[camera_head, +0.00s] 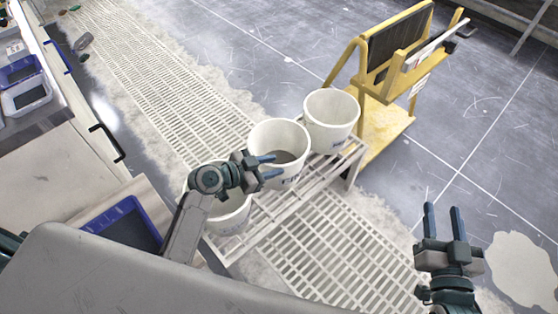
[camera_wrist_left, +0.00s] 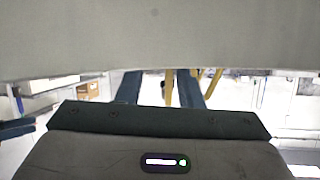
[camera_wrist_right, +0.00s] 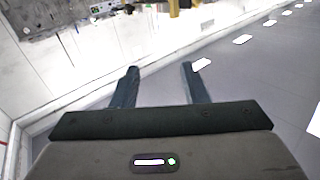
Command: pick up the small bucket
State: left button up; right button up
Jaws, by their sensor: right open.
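Three white buckets stand in a row on a pale slatted rack (camera_head: 262,232): a near one (camera_head: 228,216) partly hidden by my left arm, a middle one (camera_head: 285,137), and a far one (camera_head: 331,110). They look alike in size, and I cannot tell which is the small one. My left gripper (camera_head: 276,164) is open, its fingers pointing right in front of the middle bucket; I cannot tell whether they touch it. In the left wrist view, a pale surface (camera_wrist_left: 160,35) fills the top, above the parted fingers (camera_wrist_left: 160,92). My right gripper (camera_head: 443,222) is open and empty over the floor.
A yellow cart (camera_head: 390,122) stands just beyond the far bucket. A bench with blue trays (camera_head: 125,228) and dark handles runs along the left. Floor grating (camera_head: 140,60) extends toward the back left. The grey floor at right is clear apart from a pale patch (camera_head: 522,268).

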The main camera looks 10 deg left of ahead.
aim_at(299, 160)
pick_arm(q)
jog(key=x, duration=0.5)
jog(key=shift+d+f, duration=0.1)
jog(key=shift+d, duration=0.05)
grip_shut()
pick_arm(e)
jog(key=r, duration=0.1)
jog(key=r+t, duration=0.1)
jog(key=shift+w+d+r+t, duration=0.1)
jog(key=shift+w+r+t, duration=0.1)
jog(key=shift+r+t, duration=0.1)
dwell(0.8)
